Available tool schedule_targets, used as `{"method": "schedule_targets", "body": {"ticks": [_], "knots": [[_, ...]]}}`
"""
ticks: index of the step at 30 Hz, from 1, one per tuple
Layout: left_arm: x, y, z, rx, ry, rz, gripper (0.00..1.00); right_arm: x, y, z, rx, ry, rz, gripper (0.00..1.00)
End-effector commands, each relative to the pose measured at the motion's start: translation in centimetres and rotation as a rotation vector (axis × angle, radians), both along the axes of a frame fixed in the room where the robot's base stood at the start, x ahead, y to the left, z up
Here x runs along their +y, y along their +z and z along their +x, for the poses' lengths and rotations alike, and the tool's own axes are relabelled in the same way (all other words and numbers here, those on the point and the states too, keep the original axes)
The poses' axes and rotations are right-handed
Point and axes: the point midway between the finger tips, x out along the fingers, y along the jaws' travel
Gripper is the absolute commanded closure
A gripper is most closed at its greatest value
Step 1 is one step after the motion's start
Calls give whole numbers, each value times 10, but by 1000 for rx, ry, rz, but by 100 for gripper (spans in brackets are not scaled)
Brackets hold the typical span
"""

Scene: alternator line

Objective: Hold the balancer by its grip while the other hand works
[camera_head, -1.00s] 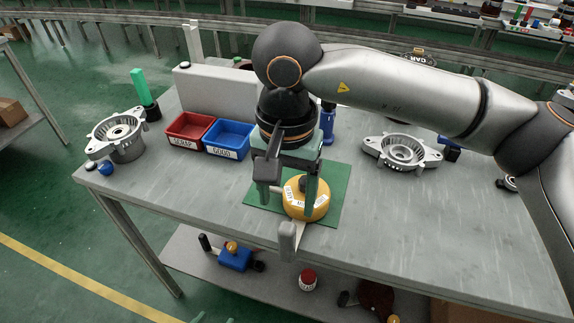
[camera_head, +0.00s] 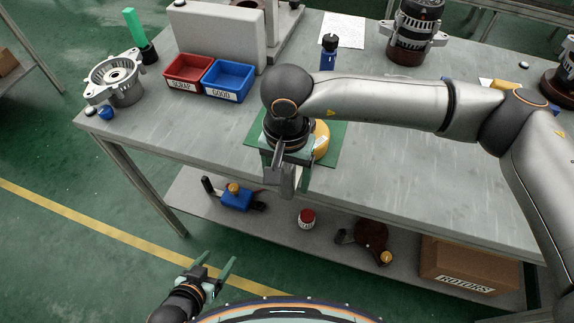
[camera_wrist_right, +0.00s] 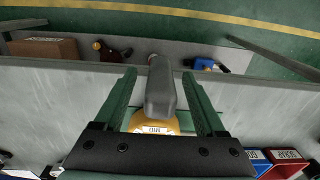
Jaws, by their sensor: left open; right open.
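The balancer's round yellow body (camera_head: 321,138) rests on the green mat (camera_head: 333,152) near the table's front edge. Its grey grip (camera_wrist_right: 160,92) juts out past that edge. My right gripper (camera_head: 288,178) is over the grip and hides part of the body in the head view. In the right wrist view its two green fingers (camera_wrist_right: 160,76) stand open on either side of the grip, with a gap at each side. The body with its white label (camera_wrist_right: 156,127) shows behind the grip. My left gripper (camera_head: 216,268) is open and empty, low in front of the table.
A red bin (camera_head: 188,72) and a blue bin (camera_head: 228,80) stand left of the mat. The lower shelf (camera_head: 270,222) holds a blue tool (camera_head: 236,199), a red-topped item (camera_head: 306,217) and a carton (camera_head: 468,270). The tabletop right of the mat is mostly clear.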

Motion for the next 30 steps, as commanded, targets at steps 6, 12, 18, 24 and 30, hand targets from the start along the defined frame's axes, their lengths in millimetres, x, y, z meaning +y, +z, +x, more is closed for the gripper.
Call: {"method": "schedule_targets", "body": {"ticks": [6, 12, 18, 24, 30], "knots": [[0, 0, 0, -1, 0, 0, 28, 0, -1, 0, 0, 0, 0, 28], [0, 1, 1, -2, 0, 0, 28, 0, -1, 0, 0, 0, 0, 45], [0, 1, 1, -2, 0, 0, 28, 0, -1, 0, 0, 0, 0, 68], [0, 1, 1, -2, 0, 0, 28, 0, -1, 0, 0, 0, 0, 90], [0, 1, 1, -2, 0, 0, 28, 0, 0, 0, 0, 0, 0, 100]]}}
